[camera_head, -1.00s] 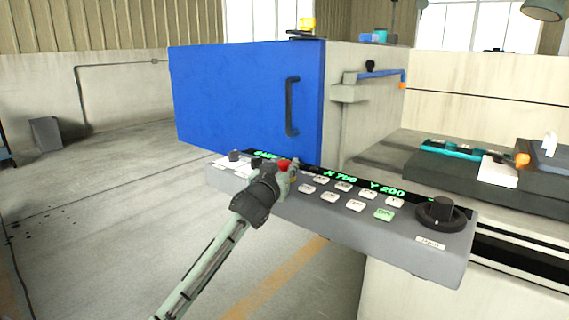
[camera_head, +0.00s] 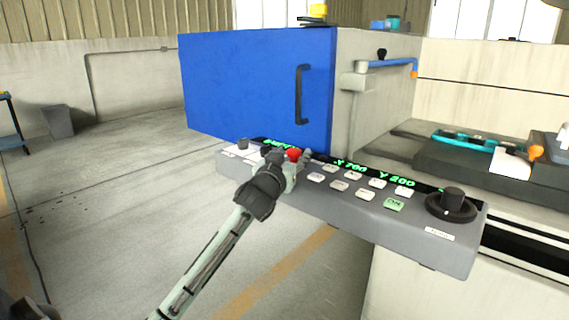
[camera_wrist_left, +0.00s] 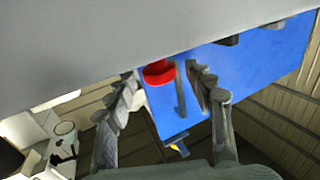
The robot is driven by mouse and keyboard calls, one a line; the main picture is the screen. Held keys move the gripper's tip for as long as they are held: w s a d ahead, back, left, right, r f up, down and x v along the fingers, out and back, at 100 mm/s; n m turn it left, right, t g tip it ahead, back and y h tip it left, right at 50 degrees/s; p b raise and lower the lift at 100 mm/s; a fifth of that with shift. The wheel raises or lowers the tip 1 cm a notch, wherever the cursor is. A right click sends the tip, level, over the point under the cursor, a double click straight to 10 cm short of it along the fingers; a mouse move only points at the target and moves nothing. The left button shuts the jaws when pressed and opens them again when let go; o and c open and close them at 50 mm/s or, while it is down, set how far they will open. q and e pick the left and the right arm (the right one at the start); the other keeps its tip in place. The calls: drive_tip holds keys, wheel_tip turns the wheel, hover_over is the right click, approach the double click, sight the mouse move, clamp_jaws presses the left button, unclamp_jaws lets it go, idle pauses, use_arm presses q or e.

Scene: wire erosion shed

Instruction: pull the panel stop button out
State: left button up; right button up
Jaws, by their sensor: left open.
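The red stop button (camera_head: 294,153) stands on the grey control panel (camera_head: 345,212), left of the white keys. In the left wrist view the red button (camera_wrist_left: 159,72) shows between the two fingers, with the panel surface (camera_wrist_left: 120,35) above it. My left gripper (camera_head: 288,158) is open, its fingers on either side of the button. The fingers of the left gripper (camera_wrist_left: 163,80) look apart from the button in the left wrist view; whether either one touches it I cannot tell. My right gripper is not in view.
A blue door (camera_head: 255,90) with a dark handle (camera_head: 300,95) stands behind the panel. A black knob (camera_head: 452,203) sits at the panel's right end, and a small dark knob (camera_head: 242,144) at its left. The floor on the left is mostly free.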

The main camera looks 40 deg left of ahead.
use_arm(q)
drive_tip(key=v, duration=0.9)
drive_tip(key=shift+s+d, duration=0.15)
drive_tip(key=shift+s, duration=0.2)
drive_tip(key=shift+s, duration=0.1)
